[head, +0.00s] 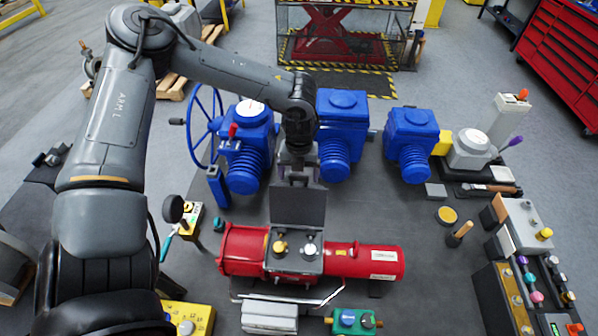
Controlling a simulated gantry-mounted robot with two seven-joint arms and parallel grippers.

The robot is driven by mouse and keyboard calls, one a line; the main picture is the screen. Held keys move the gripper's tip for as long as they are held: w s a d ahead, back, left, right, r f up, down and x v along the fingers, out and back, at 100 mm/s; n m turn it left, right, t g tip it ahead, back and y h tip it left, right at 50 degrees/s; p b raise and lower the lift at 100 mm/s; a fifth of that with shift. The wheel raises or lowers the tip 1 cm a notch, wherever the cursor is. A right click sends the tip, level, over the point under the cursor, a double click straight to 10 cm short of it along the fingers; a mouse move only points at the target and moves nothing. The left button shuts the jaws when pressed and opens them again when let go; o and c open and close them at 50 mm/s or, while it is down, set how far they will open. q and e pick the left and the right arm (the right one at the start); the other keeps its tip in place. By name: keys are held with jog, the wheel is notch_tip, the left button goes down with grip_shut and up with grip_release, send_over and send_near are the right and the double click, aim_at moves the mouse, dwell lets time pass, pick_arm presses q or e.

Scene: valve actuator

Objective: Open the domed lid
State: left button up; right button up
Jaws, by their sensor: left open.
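A red cylindrical actuator (375,262) lies across the middle of the bench. A grey box (292,262) sits at its centre, with a yellow knob (280,247) and a silver knob (309,249) on its top face. A flat grey panel (298,208) stands upright at the back edge of this box, like a raised lid; I cannot make out a dome on it. My left gripper (298,178) points down at the panel's top edge and is open. Its fingertips are small and partly merge with the panel, so contact is unclear. My right gripper is not in view.
Several blue valve actuators (343,122) stand behind the panel, with a blue handwheel (205,122) at left. A bent silver handle (325,299) and a green box (353,320) lie in front. Small parts and control boxes (520,225) crowd the right. Grey surface is clear right of the red cylinder.

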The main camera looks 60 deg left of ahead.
pick_arm(q)
jog(key=shift+c, duration=0.3)
jog(key=c, duration=1.4)
jog(key=shift+s+d+r+b, duration=0.3)
jog(key=shift+s+d+b, duration=0.2)
jog(key=shift+d, duration=0.25)
jog(key=shift+s+d+r+b, duration=0.25)
jog(key=shift+s+d+b, duration=0.25)
jog(key=shift+d, duration=0.25)
jog(key=shift+c, duration=0.3)
jog(key=shift+s+d+r, duration=0.1)
jog(key=shift+s+d, duration=0.1)
jog(key=shift+d, duration=0.05)
jog(key=o, duration=1.5)
